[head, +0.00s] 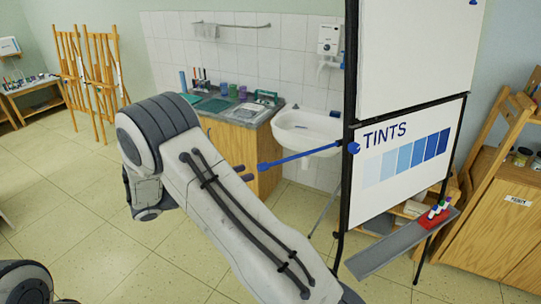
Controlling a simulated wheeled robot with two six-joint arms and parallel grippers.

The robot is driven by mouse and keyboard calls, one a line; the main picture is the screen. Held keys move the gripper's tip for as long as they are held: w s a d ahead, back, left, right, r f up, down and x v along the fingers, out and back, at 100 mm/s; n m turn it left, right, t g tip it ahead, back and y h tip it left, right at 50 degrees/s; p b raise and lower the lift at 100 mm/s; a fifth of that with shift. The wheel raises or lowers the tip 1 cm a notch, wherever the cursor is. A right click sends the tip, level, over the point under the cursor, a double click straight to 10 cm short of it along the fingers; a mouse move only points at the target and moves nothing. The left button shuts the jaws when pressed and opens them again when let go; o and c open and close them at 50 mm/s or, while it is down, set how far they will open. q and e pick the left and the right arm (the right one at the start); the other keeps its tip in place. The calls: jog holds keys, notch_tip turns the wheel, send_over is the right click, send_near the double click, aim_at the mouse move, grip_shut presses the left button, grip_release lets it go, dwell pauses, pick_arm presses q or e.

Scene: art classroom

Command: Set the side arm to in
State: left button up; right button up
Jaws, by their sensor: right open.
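My right gripper (243,173) shows only as two dark fingertips past the edge of my large grey arm, which hides the rest. The fingertips are apart, just left of the knob, with a small visible gap; the depth between them is unclear. My left gripper is out of view.
A white sink (305,132) and a wooden cabinet (262,150) with trays and cups stand behind the bar. A grey ledge (395,246) with a red marker holder (437,215) juts from the board. Wooden easels (92,70) stand at the back left. The tiled floor at left is clear.

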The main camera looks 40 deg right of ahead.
aim_at(265, 167)
jog(key=p+x, duration=0.3)
jog(key=x, duration=0.5)
jog(key=shift+s+d+r+p, duration=0.1)
jog(key=shift+d+p, duration=0.15)
jog(key=shift+p, duration=0.15)
jog(key=shift+s+d, duration=0.1)
jog(key=shift+d, duration=0.25)
jog(key=shift+c, duration=0.3)
grip_shut()
dwell(0.3)
